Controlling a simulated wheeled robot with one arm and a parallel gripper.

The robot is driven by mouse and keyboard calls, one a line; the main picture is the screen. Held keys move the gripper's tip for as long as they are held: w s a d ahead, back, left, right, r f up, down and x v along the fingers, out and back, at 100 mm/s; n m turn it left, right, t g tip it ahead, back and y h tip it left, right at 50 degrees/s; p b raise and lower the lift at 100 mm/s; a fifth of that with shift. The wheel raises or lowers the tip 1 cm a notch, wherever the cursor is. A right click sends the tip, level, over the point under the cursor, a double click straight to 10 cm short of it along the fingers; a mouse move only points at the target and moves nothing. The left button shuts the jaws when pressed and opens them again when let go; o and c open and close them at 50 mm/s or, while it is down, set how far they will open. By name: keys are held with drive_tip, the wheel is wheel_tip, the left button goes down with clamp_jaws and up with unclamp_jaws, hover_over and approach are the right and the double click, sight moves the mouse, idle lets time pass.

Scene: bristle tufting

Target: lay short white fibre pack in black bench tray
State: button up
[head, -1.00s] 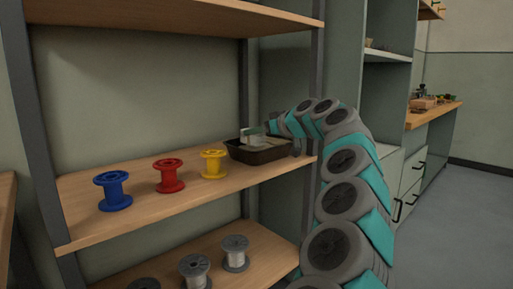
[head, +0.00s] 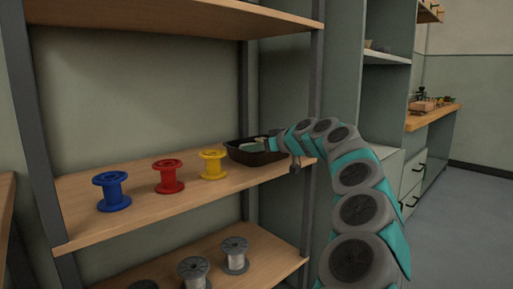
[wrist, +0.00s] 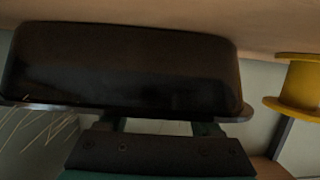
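The black bench tray (head: 272,157) stands on the middle shelf, right of the yellow spool. In the wrist view the tray's dark outer wall (wrist: 120,70) fills much of the picture, upside down. A pale piece (head: 260,146), probably the white fibre pack, shows low inside the tray, partly hidden. My gripper (wrist: 158,127) is at the tray's near right side in the head view. Its two fingers are apart at their bases and pass behind the tray rim. Their tips are hidden, so I cannot tell if they hold the pack.
Yellow (head: 213,165), red (head: 168,177) and blue (head: 112,191) spools stand in a row left of the tray. Grey spools (head: 235,254) stand on the shelf below. A dark rack post (head: 314,100) rises by my arm. Thin pale strands (wrist: 35,128) show beside the tray.

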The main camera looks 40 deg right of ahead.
drive_tip(key=shift+o, duration=1.1)
drive_tip(key=shift+r, duration=0.15)
drive_tip(key=shift+s+r, duration=0.1)
drive_tip(key=shift+s, duration=0.05)
drive_tip(key=a+v, duration=0.1)
drive_tip(key=v, duration=1)
drive_tip(key=shift+s+d, duration=0.35)
drive_tip(key=shift+d, duration=0.15)
drive_tip(key=shift+r, duration=0.1)
